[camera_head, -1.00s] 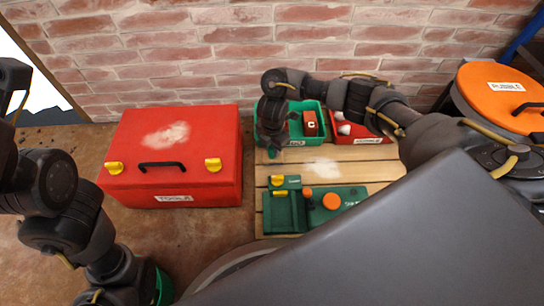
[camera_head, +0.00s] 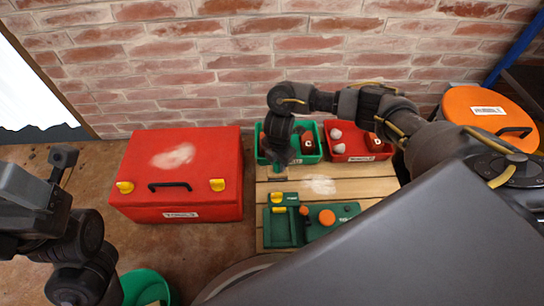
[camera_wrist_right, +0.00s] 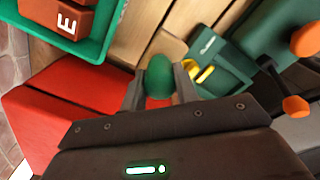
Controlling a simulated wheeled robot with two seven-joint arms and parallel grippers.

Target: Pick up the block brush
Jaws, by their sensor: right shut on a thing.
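My right gripper (camera_head: 280,160) is over the slatted wooden top, at the front edge of the green bin. In the right wrist view its fingers (camera_wrist_right: 160,85) are shut on a rounded green piece (camera_wrist_right: 159,76), which I take to be part of the block brush. The rest of it is hidden or cannot be told apart from what lies behind. A bit of green shows under the gripper in the head view. My left gripper (camera_head: 62,160) is at the left edge, away from the wooden top; its jaw opening is unclear.
A green bin (camera_head: 318,150) with brown blocks and a red bin (camera_head: 362,157) stand against the brick wall. A green tool holder (camera_head: 285,233) with orange knobs is in front. A red toolbox (camera_head: 205,185) is left, an orange-lidded drum (camera_head: 480,105) right.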

